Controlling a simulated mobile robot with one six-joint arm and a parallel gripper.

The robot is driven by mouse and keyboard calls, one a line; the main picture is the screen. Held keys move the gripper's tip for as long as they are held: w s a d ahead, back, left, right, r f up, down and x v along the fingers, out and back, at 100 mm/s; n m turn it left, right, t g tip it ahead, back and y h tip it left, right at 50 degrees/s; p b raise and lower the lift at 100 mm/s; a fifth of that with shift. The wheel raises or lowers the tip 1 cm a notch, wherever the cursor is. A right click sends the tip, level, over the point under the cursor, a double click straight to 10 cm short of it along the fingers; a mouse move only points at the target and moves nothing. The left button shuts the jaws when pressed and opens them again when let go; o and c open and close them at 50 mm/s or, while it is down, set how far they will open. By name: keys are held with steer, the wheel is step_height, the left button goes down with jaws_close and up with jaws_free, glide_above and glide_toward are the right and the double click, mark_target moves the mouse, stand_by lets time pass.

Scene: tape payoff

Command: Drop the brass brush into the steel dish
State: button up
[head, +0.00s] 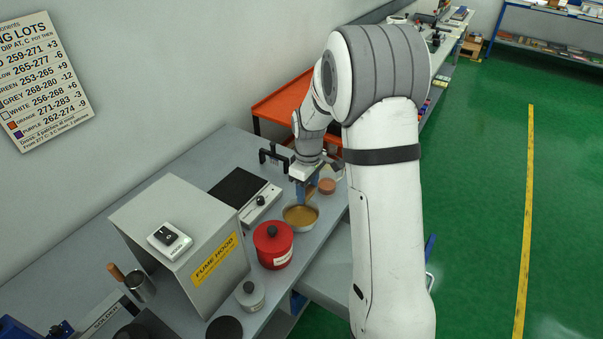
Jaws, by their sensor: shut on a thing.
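My gripper (303,194) is on the far part of the bench, directly over or just behind a round steel dish (287,222). The dish has a pale metal rim and a golden-brown inside. The gripper is shut on a small orange-brown piece (310,192), which appears to be the brass brush. Most of the brush is hidden by the blue fingers, and its bristles are too small to make out. I cannot tell whether the brush touches the dish.
A red lidded pot (273,247) stands just in front of the dish. A white device with a black plate (238,188) is to the left, beside the fume hood (185,235). A reddish-brown round container (327,186) stands right behind the dish. A small lidded jar (250,295) is nearer.

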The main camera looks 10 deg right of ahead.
steer(key=b, duration=0.4)
glide_above(306, 217)
steer(key=shift+f, duration=3)
steer(key=o, duration=1)
steer(key=shift+o, duration=0.2)
steer(key=shift+r, duration=0.15)
step_height(306, 217, up, 8)
steer(key=shift+f, duration=0.2)
steer(key=shift+s+r, duration=0.1)
steer(key=s+r+m+t, duration=0.1)
steer(key=s+r+m, duration=0.3)
steer(key=s, duration=0.9)
steer(key=s+r+m+t, duration=0.2)
steer(key=s+r+m, duration=0.3)
steer(key=s, duration=0.7)
steer(key=shift+s+r, duration=0.35)
steer(key=shift+s, duration=0.05)
